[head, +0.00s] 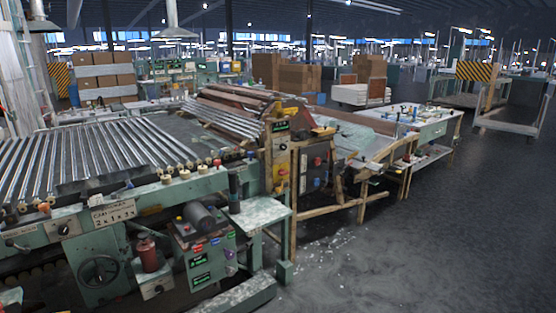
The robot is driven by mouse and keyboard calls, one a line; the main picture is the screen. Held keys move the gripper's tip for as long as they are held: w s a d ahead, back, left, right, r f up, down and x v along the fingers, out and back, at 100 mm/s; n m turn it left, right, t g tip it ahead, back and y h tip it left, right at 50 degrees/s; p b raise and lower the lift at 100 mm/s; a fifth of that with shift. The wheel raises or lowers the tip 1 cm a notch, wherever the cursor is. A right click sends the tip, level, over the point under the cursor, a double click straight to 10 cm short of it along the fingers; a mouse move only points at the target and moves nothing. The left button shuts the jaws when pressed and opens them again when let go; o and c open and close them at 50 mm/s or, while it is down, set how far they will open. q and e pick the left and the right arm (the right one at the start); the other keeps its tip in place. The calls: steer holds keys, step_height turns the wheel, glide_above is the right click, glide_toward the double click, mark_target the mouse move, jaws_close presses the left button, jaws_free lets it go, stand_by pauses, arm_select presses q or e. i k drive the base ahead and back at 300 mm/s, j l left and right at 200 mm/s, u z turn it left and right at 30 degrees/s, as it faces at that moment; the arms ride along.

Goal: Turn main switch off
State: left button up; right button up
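No switch can be picked out for certain as the main switch; labels are too small to read. A dark electrical panel (317,165) with small red and blue parts sits on the wooden frame at the machine's right end. A narrow yellowish control post (281,158) with a lit green display and a red part stands just left of it. A green control box (207,254) with lit displays and red and blue labels is mounted low on the machine's front. Neither of my grippers is in view.
Wooden-legged tables (400,150) extend right. Dark floor (440,240) is open at front right; broken bits lie near the machine.

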mark_target(281, 172)
steer(key=i+l+u, duration=0.1)
steer(key=i, duration=0.35)
steer(key=i+l+u, duration=0.1)
steer(key=i, duration=0.3)
steer(key=i+l, duration=0.15)
steer(key=i, duration=0.3)
steer(key=i+l+u, duration=0.15)
steer(key=i, duration=0.25)
